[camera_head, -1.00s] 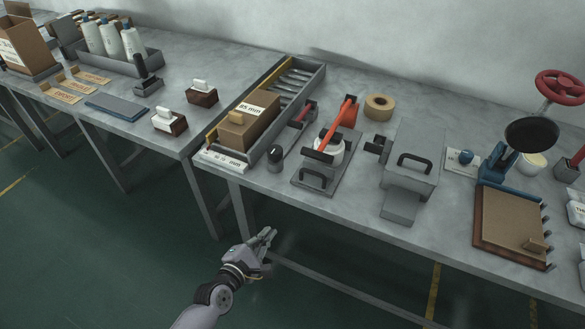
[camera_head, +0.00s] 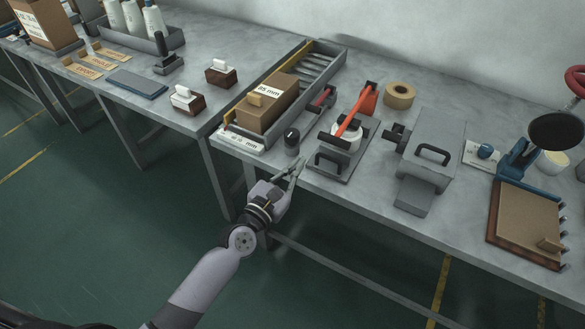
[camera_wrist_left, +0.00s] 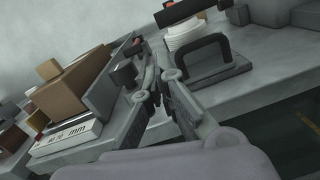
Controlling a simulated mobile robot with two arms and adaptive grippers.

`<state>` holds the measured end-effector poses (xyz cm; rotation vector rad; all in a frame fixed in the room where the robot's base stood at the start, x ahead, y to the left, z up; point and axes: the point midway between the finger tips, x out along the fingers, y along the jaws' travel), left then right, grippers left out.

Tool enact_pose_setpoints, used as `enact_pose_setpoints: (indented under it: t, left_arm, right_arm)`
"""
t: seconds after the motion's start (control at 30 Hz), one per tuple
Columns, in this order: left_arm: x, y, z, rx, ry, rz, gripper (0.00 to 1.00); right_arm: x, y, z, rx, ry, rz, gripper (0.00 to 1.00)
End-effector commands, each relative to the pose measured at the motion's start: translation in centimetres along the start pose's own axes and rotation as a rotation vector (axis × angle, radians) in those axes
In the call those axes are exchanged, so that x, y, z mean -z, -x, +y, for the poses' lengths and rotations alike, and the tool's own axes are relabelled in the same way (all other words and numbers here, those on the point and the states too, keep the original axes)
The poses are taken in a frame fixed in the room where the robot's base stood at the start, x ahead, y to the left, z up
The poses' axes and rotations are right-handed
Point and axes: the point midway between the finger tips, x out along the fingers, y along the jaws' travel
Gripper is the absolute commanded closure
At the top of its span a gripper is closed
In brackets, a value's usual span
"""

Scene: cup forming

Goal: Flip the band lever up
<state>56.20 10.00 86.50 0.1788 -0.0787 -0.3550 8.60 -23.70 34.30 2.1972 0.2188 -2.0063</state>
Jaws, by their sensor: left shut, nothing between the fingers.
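An orange-red lever (camera_head: 353,117) slants over a white round part (camera_head: 346,137) on a grey fixture (camera_head: 341,164) with a black front handle. A smaller dark-red lever (camera_head: 323,99) lies to its left, by the long grey tray. No label shows which one is the band lever. My left gripper (camera_head: 294,171) is shut and empty at the table's front edge, below and left of the grey fixture. In the left wrist view its fingers (camera_wrist_left: 157,67) point up, with the fixture's black handle (camera_wrist_left: 203,62) to their right. My right gripper is out of view.
A dark knob (camera_head: 291,141) stands just beyond my left fingertips. To its left, a brown box (camera_head: 267,104) sits in the grey tray (camera_head: 318,66). A tape roll (camera_head: 399,95) and a grey press-like machine (camera_head: 432,150) stand to the right.

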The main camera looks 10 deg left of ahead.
Motion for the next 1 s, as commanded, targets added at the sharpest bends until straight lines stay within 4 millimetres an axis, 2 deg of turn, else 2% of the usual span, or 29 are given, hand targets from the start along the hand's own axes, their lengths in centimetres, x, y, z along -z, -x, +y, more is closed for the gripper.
enact_pose_setpoints:
  t: [0.03, 0.2, 0.4, 0.83, 1.0]
  left_arm:
    - [-0.2, -1.2, 0.0, 0.000, 0.000, -0.002, 1.00]
    - [-0.1, -4.0, 0.0, 0.000, -0.002, -0.001, 1.00]
    - [0.0, -5.9, 0.0, 0.001, 0.000, 0.000, 1.00]
    - [-0.1, -6.2, 0.0, 0.000, 0.000, 0.001, 1.00]
    - [-0.8, -6.2, 0.6, 0.002, 0.002, 0.016, 1.00]
  right_arm:
    - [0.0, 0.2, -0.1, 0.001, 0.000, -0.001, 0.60]
    - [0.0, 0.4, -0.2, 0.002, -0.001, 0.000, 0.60]
    - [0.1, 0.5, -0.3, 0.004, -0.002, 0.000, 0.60]
    - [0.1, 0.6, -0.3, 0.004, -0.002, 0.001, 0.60]
    - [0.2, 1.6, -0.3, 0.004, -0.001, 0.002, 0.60]
